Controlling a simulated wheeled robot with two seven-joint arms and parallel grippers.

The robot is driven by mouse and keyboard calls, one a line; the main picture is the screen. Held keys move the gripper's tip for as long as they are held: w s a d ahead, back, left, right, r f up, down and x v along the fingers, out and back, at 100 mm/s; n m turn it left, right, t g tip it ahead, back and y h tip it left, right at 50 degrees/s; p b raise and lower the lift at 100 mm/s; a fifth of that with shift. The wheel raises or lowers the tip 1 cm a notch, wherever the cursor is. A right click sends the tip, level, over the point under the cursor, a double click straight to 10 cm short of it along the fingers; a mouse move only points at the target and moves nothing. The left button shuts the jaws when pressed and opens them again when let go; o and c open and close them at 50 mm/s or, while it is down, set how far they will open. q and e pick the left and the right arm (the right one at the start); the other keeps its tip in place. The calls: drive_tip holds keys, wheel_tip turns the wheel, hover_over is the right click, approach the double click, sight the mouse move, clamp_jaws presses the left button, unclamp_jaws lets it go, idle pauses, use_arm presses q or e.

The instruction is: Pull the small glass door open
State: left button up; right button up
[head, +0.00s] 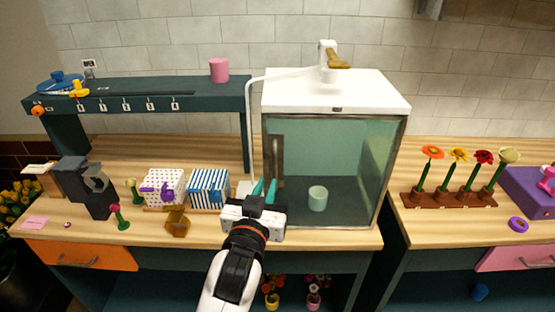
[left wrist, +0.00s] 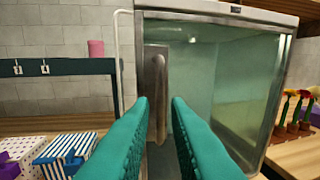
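The glass cabinet (head: 335,90) has a white top and a greenish see-through front, and stands on the wooden counter. Its glass door (head: 325,150) looks shut. A dark upright handle (head: 277,160) runs along the door's left edge; it also shows in the left wrist view (left wrist: 156,85). My left gripper (head: 264,186) is in front of the handle's lower part. Its teal fingers are apart, with a gap between their tips (left wrist: 160,102). The handle shows beyond and between the fingertips; I cannot tell whether they touch it. My right gripper is not in view.
A pale green cup (head: 317,197) stands inside the cabinet. Left of my gripper are a striped box (head: 208,188) and a dotted box (head: 164,186). A flower rack (head: 450,198) stands at the right. Counter space before the door is narrow.

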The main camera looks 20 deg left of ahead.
sight(274, 166)
use_arm(q)
drive_tip(key=w, duration=0.3)
drive_tip(key=w+p, duration=0.1)
drive_tip(key=w, duration=0.4)
drive_tip(key=shift+w+a+f+p, duration=0.1)
drive_tip(key=shift+w+a+p, duration=0.2)
drive_tip(key=shift+a+p, duration=0.1)
clamp_jaws()
